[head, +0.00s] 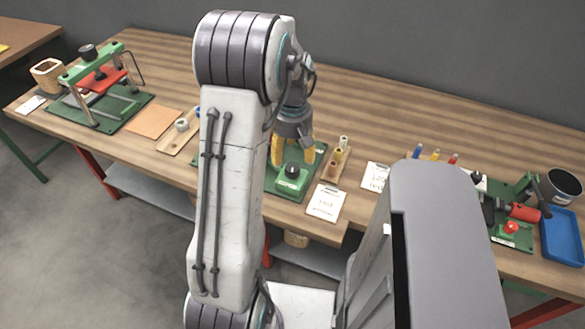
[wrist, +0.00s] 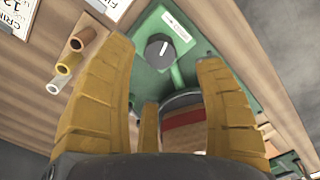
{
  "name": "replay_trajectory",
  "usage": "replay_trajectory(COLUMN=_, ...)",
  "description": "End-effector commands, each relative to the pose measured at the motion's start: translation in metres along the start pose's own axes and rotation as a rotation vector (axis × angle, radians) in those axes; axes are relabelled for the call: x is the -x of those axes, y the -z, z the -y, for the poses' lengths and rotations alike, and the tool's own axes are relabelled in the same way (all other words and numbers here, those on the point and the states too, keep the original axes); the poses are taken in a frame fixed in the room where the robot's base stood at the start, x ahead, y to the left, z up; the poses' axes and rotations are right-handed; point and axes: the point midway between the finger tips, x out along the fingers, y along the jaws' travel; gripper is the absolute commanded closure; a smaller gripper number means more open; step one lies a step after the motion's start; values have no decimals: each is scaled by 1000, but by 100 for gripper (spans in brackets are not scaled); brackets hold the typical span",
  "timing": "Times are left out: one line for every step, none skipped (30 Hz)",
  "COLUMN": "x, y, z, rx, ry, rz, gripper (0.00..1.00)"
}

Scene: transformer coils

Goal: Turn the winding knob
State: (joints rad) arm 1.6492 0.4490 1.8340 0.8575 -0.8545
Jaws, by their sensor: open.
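The knob (wrist: 158,48) is round and dark grey with a white pointer line. It sits on a green housing (wrist: 182,38) with a small white label. In the head view the dark knob (head: 291,169) tops the green housing (head: 290,186) on a green base. My gripper (head: 290,156) points down over this machine, its yellow fingers apart. In the wrist view my gripper (wrist: 162,58) is open and empty, with the knob showing between the fingertips. I cannot tell the exact gap to the knob. A coil with red and tan bands (wrist: 183,130) is partly hidden behind the fingers.
A wooden rack of small spools (head: 337,160) stands close on the right, with paper cards (head: 326,201) in front. A green press with a red plate (head: 98,82) is at far left. A blue tray (head: 562,238) and black pot (head: 560,186) are at right.

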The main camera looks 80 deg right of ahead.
Motion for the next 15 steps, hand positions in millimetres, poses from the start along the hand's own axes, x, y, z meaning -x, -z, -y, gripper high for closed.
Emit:
replay_trajectory(x=-6, y=-1, z=1, rx=2, ry=3, rz=2, gripper=37)
replay_trajectory(x=-10, y=-1, z=1, rx=2, ry=3, rz=3, gripper=37)
replay_trajectory(x=-15, y=-1, z=1, rx=2, ry=4, rz=4, gripper=37)
replay_trajectory(x=-19, y=-1, z=1, rx=1, ry=4, rz=3, gripper=37)
replay_trajectory(x=-23, y=-1, z=1, rx=1, ry=4, rz=4, gripper=37)
replay_trajectory(x=-28, y=-1, z=1, rx=1, ry=4, rz=3, gripper=37)
replay_trajectory(x=-32, y=-1, z=1, rx=0, ry=5, rz=4, gripper=37)
replay_trajectory(x=-36, y=-1, z=1, rx=0, ry=4, rz=4, gripper=37)
replay_trajectory(x=-40, y=-1, z=1, rx=0, ry=3, rz=3, gripper=37)
replay_trajectory(x=-43, y=-1, z=1, rx=0, ry=3, rz=3, gripper=37)
replay_trajectory(x=-46, y=-1, z=1, rx=0, ry=3, rz=3, gripper=37)
replay_trajectory(x=-50, y=-1, z=1, rx=-1, ry=4, rz=3, gripper=37)
replay_trajectory(x=-53, y=-1, z=1, rx=-1, ry=3, rz=3, gripper=37)
replay_trajectory(x=-55, y=-1, z=1, rx=-1, ry=3, rz=2, gripper=37)
replay_trajectory(x=-58, y=-1, z=1, rx=-1, ry=2, rz=2, gripper=37)
